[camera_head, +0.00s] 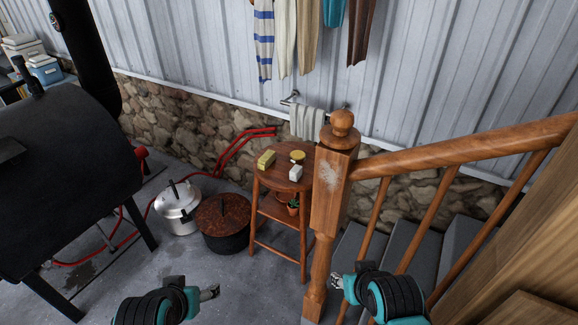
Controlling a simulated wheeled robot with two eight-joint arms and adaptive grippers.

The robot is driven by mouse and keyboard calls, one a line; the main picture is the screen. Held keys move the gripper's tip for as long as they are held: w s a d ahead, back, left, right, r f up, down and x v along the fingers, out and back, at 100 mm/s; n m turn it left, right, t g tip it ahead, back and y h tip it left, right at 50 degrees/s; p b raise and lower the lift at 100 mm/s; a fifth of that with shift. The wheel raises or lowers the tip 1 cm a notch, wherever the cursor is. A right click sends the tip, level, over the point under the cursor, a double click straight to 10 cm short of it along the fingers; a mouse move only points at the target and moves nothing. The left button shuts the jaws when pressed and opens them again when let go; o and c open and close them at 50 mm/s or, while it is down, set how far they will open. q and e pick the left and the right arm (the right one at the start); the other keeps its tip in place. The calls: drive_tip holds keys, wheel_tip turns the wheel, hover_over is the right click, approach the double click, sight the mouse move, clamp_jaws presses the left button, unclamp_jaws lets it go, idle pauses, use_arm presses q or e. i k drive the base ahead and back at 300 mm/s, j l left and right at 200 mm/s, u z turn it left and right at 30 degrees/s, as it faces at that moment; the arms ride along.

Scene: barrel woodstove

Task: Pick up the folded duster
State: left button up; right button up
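A small wooden stool (272,180) stands beside the stair post. On its top are a yellow block-like item (266,159), a small white item (296,173) and a round yellow-topped item (297,155). The yellow block-like item may be the folded duster, but it is too small to be sure. My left gripper (212,292) is low in the view, in front of the stool and apart from it. My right gripper (337,282) is low, near the foot of the post. Both appear empty; their finger openings are too small to judge.
A wooden post (330,190) and railing (460,145) stand right of the stool, with grey steps behind. A rusty lidded pot (222,222) and a silver pot (178,207) sit left of it. A black barrel stove (65,170) fills the left. Bare floor lies in front.

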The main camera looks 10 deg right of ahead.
sight(266, 159)
drive_tip(key=u, duration=0.35)
drive_tip(key=i+j+u, duration=0.1)
drive_tip(key=i, duration=1.55)
drive_tip(key=i+z, duration=0.5)
